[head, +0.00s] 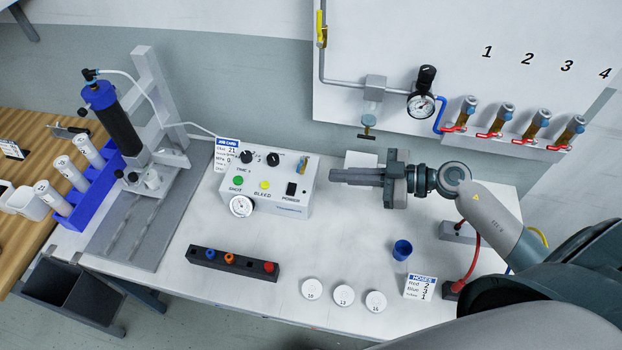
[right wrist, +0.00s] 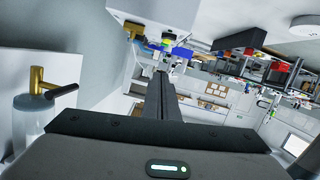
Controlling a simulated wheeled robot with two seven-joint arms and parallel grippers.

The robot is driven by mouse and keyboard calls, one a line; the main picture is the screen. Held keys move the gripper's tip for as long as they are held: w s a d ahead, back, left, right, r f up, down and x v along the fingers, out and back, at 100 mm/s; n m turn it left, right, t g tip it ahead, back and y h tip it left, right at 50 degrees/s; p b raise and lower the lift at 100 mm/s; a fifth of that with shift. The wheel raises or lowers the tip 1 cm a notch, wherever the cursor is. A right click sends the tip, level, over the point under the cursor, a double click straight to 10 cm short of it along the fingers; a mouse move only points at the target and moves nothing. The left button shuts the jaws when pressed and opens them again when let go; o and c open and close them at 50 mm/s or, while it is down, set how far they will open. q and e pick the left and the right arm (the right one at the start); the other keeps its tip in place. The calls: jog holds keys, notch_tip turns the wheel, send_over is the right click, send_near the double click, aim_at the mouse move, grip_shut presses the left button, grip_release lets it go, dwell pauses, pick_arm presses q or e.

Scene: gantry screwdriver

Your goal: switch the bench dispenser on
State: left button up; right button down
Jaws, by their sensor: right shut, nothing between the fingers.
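The bench dispenser (head: 268,205) is a pale box on the white bench in the head view. Its sloped front has a green SHOT button (head: 238,181), a yellow BLEED button (head: 265,185) and a black POWER switch (head: 291,189) at the right. I cannot tell the switch's position. A round gauge (head: 241,206) sits low on its front. My right gripper (head: 333,175) is shut and empty, its fingers pointing left, just right of the box and apart from the switch. The fingers also show in the right wrist view (right wrist: 160,95). My left gripper is not in view.
A black strip of coloured caps (head: 232,263), white numbered lids (head: 343,295) and a blue cup (head: 402,250) stand on the front bench. A syringe stand (head: 150,110) is at left. A wall panel carries a regulator gauge (head: 421,104) and several red-handled valves. Bench between box and cup is clear.

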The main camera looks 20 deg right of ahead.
jog(key=shift+a, duration=0.1)
jog(key=p, duration=0.2)
send_over(304, 190)
jog(key=shift+s+a+f, duration=0.1)
jog(key=shift+s+f, duration=0.05)
jog(key=shift+f, duration=0.4)
jog(key=shift+s+f, duration=0.15)
jog(key=shift+f, duration=0.35)
jog(key=f, duration=0.3)
jog(key=shift+w+f, duration=0.15)
jog(key=shift+w, duration=0.1)
jog(key=shift+f, duration=0.5)
